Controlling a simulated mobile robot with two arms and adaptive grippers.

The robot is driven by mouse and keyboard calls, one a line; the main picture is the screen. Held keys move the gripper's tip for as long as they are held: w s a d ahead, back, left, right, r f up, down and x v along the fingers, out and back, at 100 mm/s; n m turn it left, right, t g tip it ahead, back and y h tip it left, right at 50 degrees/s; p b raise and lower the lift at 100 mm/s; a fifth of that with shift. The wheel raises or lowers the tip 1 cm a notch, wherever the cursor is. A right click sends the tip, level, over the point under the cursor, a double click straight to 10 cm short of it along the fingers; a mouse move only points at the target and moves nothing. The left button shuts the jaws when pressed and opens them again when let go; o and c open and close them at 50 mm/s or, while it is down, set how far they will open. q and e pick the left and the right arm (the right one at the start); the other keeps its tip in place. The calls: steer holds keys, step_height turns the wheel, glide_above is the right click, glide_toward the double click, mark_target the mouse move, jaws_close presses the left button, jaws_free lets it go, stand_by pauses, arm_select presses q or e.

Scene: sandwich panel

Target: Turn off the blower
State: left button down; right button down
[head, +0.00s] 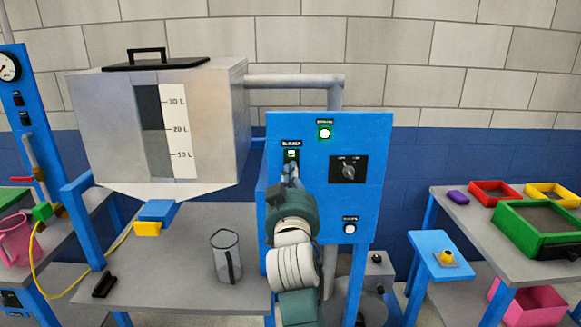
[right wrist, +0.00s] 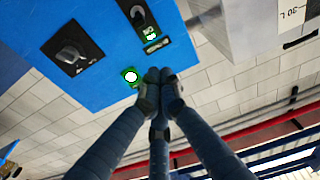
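The blue control panel (head: 375,130) stands in the middle of the head view. Its blower switch (head: 291,155), under a small black label, shows a lit green part. In the right wrist view the blower switch (right wrist: 139,18) shows a dark lever and a green-white lit part. My right gripper (head: 290,172) is in front of the panel just below the switch, covering its lower part. In the right wrist view the fingers of my right gripper (right wrist: 160,76) are together with nothing between them. I cannot tell whether they touch the panel. My left gripper is not in view.
A lit green lamp (head: 325,133), a rotary knob (head: 348,170) and a lower button (head: 349,229) share the panel. A metal tank (head: 215,120) is left of it, above a table with a clear jug (head: 226,258). Coloured trays (head: 545,252) stand at right.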

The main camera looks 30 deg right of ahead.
steer(key=p+x, duration=0.4)
steer(key=x, duration=0.6)
steer(key=shift+w+d+r, duration=0.15)
steer(key=shift+w+r, duration=0.1)
steer(key=f, duration=0.3)
steer(key=s+a+f, duration=0.1)
steer(key=shift+s+f, duration=0.1)
steer(key=shift+f, duration=0.05)
steer(key=shift+d, duration=0.1)
